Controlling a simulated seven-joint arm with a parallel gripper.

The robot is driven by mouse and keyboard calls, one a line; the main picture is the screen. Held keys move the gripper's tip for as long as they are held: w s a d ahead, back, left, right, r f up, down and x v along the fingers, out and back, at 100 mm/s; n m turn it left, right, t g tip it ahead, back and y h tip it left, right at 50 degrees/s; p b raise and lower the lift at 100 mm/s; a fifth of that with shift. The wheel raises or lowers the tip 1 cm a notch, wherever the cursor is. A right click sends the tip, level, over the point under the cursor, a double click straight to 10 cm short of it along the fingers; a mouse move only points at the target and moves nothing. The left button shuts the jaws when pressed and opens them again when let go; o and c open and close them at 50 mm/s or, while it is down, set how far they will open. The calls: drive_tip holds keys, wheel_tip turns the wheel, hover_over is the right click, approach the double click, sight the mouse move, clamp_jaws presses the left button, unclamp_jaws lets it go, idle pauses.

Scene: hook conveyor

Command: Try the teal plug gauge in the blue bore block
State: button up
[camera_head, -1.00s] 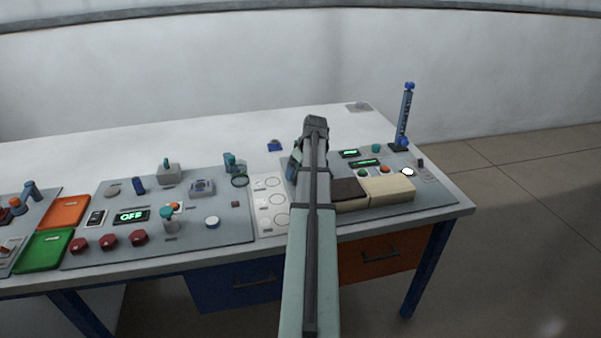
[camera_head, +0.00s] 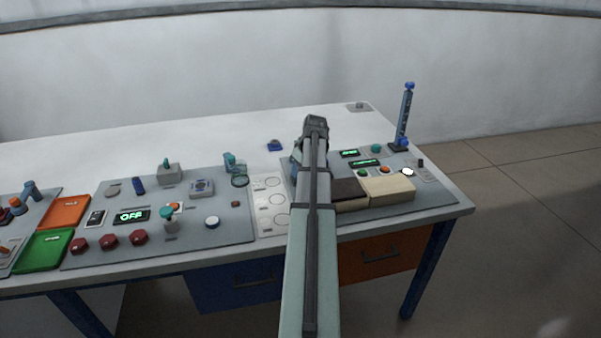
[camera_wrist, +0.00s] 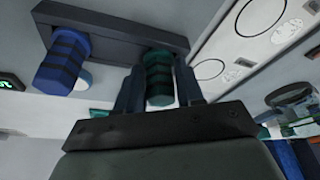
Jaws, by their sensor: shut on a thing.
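The teal plug gauge (camera_wrist: 158,78) has a ridged teal grip and stands in a dark rack (camera_wrist: 108,32) in the wrist view. My gripper (camera_wrist: 159,86) is shut on it, one finger on each side of the grip. Its lower end is hidden. A blue ridged plug (camera_wrist: 65,62) stands beside it in the same rack. In the head view my arm covers most of the gripper and the teal plug. A small blue block (camera_head: 275,146) lies on the white table left of my arm; it may be the bore block, but its bore is too small to make out.
A white strip with printed circles (camera_head: 268,205) lies left of my arm. A dark and cream block (camera_head: 387,190) sits close on the right, and a tall blue post (camera_head: 405,118) stands at the back right. The white table behind the panels is mostly clear.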

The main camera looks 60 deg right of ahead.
drive_tip(key=shift+r, duration=0.15)
idle(0.4)
drive_tip(key=shift+r, duration=2.85)
drive_tip(key=shift+w+a, duration=0.15)
drive_tip(key=shift+w, duration=0.15)
drive_tip(key=w, duration=0.3)
drive_tip(key=shift+a+n, duration=0.3)
drive_tip(key=w+d, duration=0.3)
drive_tip(key=w, duration=0.2)
wheel_tip(320, 180, up, 3)
drive_tip(key=n, duration=0.2)
hover_over(275, 144)
drive_tip(key=d, duration=0.1)
drive_tip(key=shift+y, duration=0.4)
drive_tip(key=shift+s+x, duration=0.15)
drive_tip(key=shift+x, duration=0.85)
drive_tip(key=shift+s+x, duration=0.15)
drive_tip(key=shift+x, duration=0.85)
drive_tip(key=shift+s+x, duration=0.2)
drive_tip(key=shift+x, duration=0.85)
